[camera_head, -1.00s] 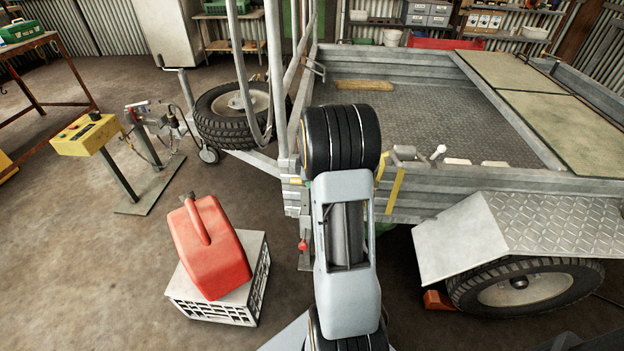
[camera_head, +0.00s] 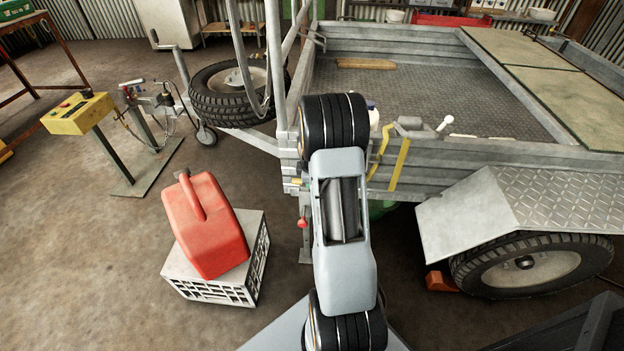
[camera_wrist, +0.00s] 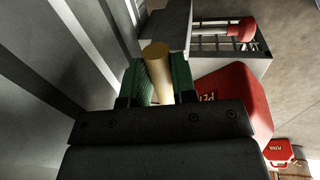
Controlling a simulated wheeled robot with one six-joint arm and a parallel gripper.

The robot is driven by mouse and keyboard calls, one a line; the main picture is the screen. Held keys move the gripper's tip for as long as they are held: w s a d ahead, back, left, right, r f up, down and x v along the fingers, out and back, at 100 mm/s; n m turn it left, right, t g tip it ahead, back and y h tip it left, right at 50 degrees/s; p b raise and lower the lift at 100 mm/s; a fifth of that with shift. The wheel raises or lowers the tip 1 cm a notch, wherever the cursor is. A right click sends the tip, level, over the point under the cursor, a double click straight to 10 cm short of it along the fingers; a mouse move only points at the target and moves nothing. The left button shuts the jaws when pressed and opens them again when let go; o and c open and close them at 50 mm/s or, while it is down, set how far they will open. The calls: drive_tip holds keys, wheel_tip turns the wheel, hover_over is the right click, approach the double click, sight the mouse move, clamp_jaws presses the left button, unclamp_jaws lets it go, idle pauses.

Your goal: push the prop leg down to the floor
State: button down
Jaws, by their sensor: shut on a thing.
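The prop leg (camera_head: 305,243) is a grey upright post at the trailer's front corner, with a red knob (camera_head: 303,222) on it. My arm hides part of it. In the wrist view my gripper (camera_wrist: 158,82), with green pads, is shut on a tan round bar (camera_wrist: 157,68). The bar's upper end sticks out past the pads. I cannot tell from the picture how the bar joins the leg. The head view does not show my jaws, and the leg's foot is hard to make out.
A red fuel can (camera_head: 209,222) stands on a white crate (camera_head: 218,290) left of the leg. The trailer (camera_head: 480,152) fills the right, with its wheel (camera_head: 530,265) below the fender. A yellow control box (camera_head: 78,113) stands at left. Floor is clear in front of the crate.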

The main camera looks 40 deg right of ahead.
drive_tip(key=c, duration=0.9)
unclamp_jaws()
drive_tip(key=shift+f, duration=0.3)
drive_tip(key=shift+c, duration=0.2)
drive_tip(key=p+v, duration=0.4)
drive_tip(key=v, duration=1)
drive_tip(key=shift+w, duration=0.1)
drive_tip(key=s+a+r+m+p, duration=0.3)
drive_tip(key=a+r+p, duration=0.4)
drive_tip(key=r, duration=0.4)
drive_tip(key=s+a+r+m+t+y+p, duration=0.1)
drive_tip(key=s+a+r+m+p, duration=0.2)
drive_tip(key=s+a+r+p, duration=0.3)
drive_tip(key=s+a+r+m+p, duration=0.3)
drive_tip(key=a+r+p, duration=0.6)
drive_tip(key=r, duration=0.7)
drive_tip(key=shift+s+a+t+y+p, duration=0.35)
drive_tip(key=shift+s+a, duration=0.5)
drive_tip(key=shift+s, duration=0.3)
